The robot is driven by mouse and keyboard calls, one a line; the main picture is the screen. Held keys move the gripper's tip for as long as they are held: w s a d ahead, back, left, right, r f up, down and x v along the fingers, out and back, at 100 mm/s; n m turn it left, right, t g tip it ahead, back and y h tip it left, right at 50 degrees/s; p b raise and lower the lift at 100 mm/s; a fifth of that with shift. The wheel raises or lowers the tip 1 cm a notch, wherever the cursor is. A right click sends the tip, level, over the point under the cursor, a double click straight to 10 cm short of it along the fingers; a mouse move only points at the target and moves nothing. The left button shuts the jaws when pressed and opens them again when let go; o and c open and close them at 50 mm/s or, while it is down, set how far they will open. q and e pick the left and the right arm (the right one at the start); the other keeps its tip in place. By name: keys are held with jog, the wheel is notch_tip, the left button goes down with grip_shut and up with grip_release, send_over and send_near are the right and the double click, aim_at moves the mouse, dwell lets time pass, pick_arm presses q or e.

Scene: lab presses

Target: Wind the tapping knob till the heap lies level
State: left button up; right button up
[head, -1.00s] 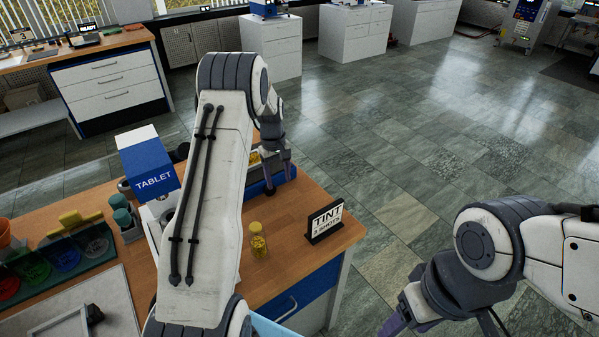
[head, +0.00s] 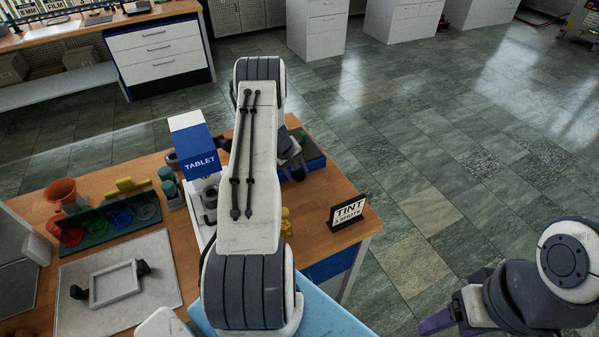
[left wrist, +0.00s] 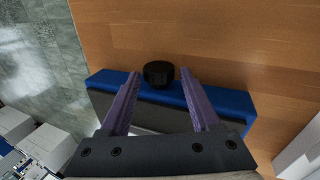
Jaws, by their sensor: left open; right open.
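A dark round knob (left wrist: 158,73) stands at the edge of a blue box (left wrist: 238,103) in the left wrist view. The box also shows in the head view (head: 314,163), partly behind my left arm. My left gripper (left wrist: 160,82) is open, its purple fingertips on either side of the knob with gaps showing; I cannot tell whether either finger touches it. In the head view my left gripper (head: 292,158) is over the box. No heap shows; the box's inside is mostly hidden. My right gripper (head: 438,322) is open and empty at the lower right, away from the bench.
A blue-and-white tablet press (head: 199,162) stands left of my left arm. A yellow-filled bottle (head: 286,224) is partly hidden by that arm. A TINT sign (head: 347,213) stands near the bench's right edge. A grey mat with a frame (head: 115,282) lies at left.

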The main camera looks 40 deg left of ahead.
pick_arm(q)
jog(key=shift+x, duration=1)
